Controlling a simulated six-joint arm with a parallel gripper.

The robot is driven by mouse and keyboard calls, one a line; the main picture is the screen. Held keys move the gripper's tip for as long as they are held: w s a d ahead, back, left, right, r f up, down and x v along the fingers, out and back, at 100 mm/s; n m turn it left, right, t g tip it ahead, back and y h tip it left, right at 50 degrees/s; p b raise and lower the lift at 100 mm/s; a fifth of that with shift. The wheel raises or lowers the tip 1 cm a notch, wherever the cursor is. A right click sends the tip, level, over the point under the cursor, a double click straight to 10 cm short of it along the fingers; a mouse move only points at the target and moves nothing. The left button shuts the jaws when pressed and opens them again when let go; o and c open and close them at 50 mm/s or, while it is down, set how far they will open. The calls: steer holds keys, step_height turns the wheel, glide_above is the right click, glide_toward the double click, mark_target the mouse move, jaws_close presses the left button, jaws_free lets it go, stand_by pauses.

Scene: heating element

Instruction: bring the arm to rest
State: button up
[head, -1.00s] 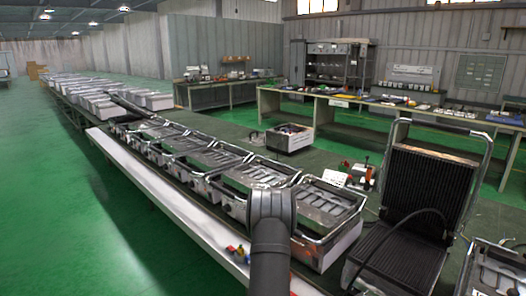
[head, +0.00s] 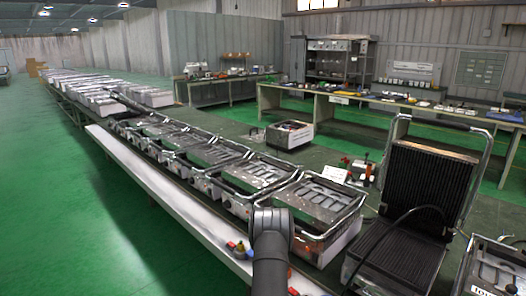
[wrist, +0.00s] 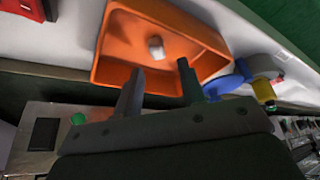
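My gripper (wrist: 159,68) shows in the wrist view with its two fingers spread apart and nothing between them. It is over the near side of an orange tray (wrist: 112,50). A small white piece (wrist: 156,47) lies in the tray, beyond the fingertips. In the head view my dark arm rises at the bottom centre, and the gripper itself is hidden.
A red object (wrist: 22,8) is at the upper left. A row of metal grill units (head: 315,205) runs along the line, with an open ribbed grill (head: 425,190) at the right. The white ledge (head: 165,195) is largely clear.

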step_height(320, 180, up, 8)
steer(key=s+a+r, duration=0.1)
steer(key=s+r, duration=0.1)
steer(key=s, duration=0.8)
steer(key=s+a+r, duration=0.1)
steer(key=s+r, duration=0.2)
steer(key=s, duration=0.7)
steer(key=s+d+r+m, duration=0.1)
steer(key=d+r+m, duration=0.1)
steer(key=d, duration=0.7)
steer(key=s+d+r+m+h, duration=0.1)
steer(key=d+r, duration=0.2)
steer(key=d, duration=0.7)
steer(key=shift+s+d+m+g, duration=0.3)
steer(key=shift+s+m, duration=0.1)
